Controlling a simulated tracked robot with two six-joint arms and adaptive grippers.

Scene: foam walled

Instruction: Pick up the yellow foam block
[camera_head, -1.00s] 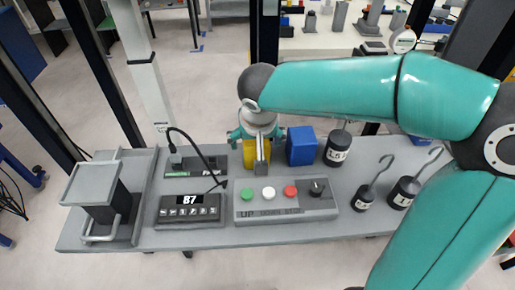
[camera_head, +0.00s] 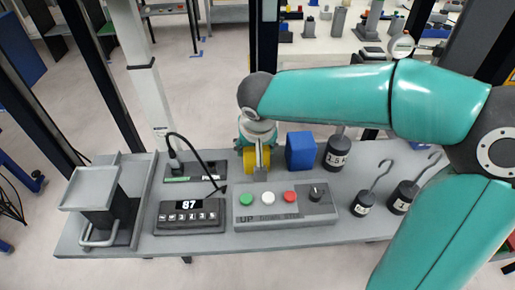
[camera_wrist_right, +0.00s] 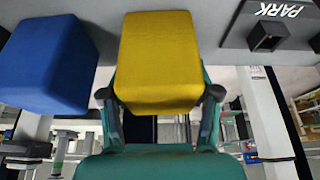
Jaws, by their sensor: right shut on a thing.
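The yellow foam block (camera_head: 250,160) is at the back of the grey table, left of the blue block. My right gripper (camera_head: 257,146) reaches it from above and partly hides it. In the right wrist view the yellow block (camera_wrist_right: 160,60) sits between the two teal fingers (camera_wrist_right: 160,98), which are shut on its sides. Whether the block touches the tabletop or is slightly raised is hard to tell. My left gripper is not in view.
A blue block (camera_head: 300,150) stands just right of the yellow one. A button panel (camera_head: 285,207) lies in front, a display box (camera_head: 190,214) to the left, and dark hooked weights (camera_head: 337,152) to the right. A grey stand (camera_head: 95,205) is at the left end.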

